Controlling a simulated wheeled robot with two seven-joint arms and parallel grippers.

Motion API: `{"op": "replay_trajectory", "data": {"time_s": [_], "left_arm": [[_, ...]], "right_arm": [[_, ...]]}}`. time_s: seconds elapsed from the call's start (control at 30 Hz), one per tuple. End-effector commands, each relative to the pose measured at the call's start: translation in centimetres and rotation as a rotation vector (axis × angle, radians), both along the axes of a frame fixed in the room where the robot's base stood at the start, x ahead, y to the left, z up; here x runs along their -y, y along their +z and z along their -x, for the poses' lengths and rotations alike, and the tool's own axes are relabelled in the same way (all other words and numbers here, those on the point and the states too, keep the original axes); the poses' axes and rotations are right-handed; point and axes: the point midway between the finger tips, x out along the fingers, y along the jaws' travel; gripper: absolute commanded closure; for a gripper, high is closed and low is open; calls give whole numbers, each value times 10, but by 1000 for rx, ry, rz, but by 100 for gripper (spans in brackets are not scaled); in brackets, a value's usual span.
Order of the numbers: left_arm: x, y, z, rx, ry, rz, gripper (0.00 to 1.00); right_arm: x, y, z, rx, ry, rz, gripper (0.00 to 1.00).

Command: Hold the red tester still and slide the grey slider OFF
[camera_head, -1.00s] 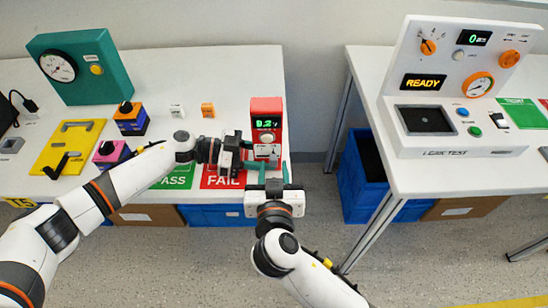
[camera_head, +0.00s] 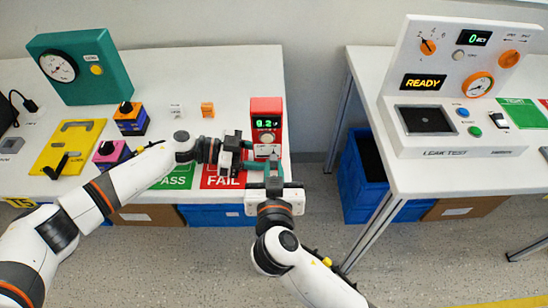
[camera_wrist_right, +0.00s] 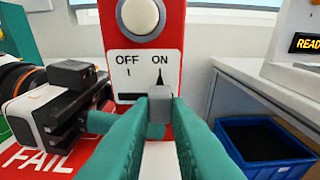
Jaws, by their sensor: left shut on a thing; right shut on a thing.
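The red tester (camera_head: 258,105) stands upright at the right end of the left table, with a lit green display and a white label plate below a round knob. In the right wrist view the grey slider (camera_wrist_right: 160,104) sits at the right end of its dark slot, under the ON mark. OFF is marked to its left. My right gripper (camera_wrist_right: 160,112) is shut on the slider from the front. My left gripper (camera_head: 251,165) is shut on the tester's lower part from the left; its exact contact is partly hidden. The left gripper (camera_wrist_right: 103,121) also shows in the wrist view.
Green PASS (camera_head: 176,177) and red FAIL (camera_head: 222,177) areas lie left of the tester. A teal gauge box (camera_head: 88,70), a yellow fixture (camera_head: 72,140) and small blocks stand farther left. A gap with a blue bin (camera_head: 362,185) separates the leak test table.

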Motion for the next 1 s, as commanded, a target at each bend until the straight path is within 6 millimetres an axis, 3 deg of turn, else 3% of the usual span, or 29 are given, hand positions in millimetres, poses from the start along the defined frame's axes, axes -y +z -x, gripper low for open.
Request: {"op": "replay_trajectory", "data": {"time_s": [1.0], "left_arm": [[0, 0, 0, -1, 1, -1, 80]], "right_arm": [[-24, 0, 1, -1, 2, -1, 100]]}}
